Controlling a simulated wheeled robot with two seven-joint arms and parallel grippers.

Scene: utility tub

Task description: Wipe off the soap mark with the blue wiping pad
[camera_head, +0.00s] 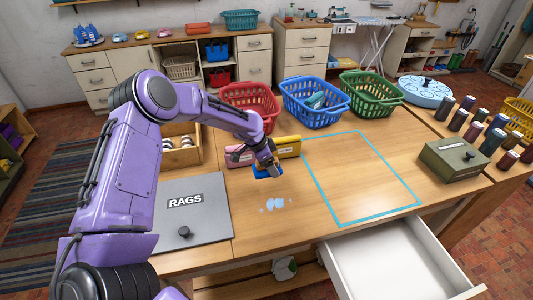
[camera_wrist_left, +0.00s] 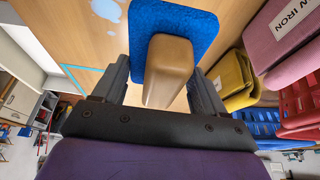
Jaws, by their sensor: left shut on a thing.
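The blue wiping pad (camera_head: 268,173) has a tan grip block on its back. In the left wrist view the pad (camera_wrist_left: 150,18) and its tan block (camera_wrist_left: 168,70) show between the fingers. My left gripper (camera_head: 266,160) is shut on that block. The pad is over the wooden table, behind the soap mark; I cannot tell whether it touches the wood. The soap mark (camera_head: 273,204) is a pale, whitish-blue patch on the table, and it also shows at the top of the left wrist view (camera_wrist_left: 107,10). My right gripper is in neither view.
Pink and yellow folded cloths (camera_head: 289,147) lie close beside the gripper. Red (camera_head: 250,98), blue (camera_head: 315,103) and green (camera_head: 371,96) baskets stand behind. A grey RAGS lid (camera_head: 190,215) is left. A cyan outline (camera_head: 332,224) marks bare table right, above an open drawer (camera_head: 395,262).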

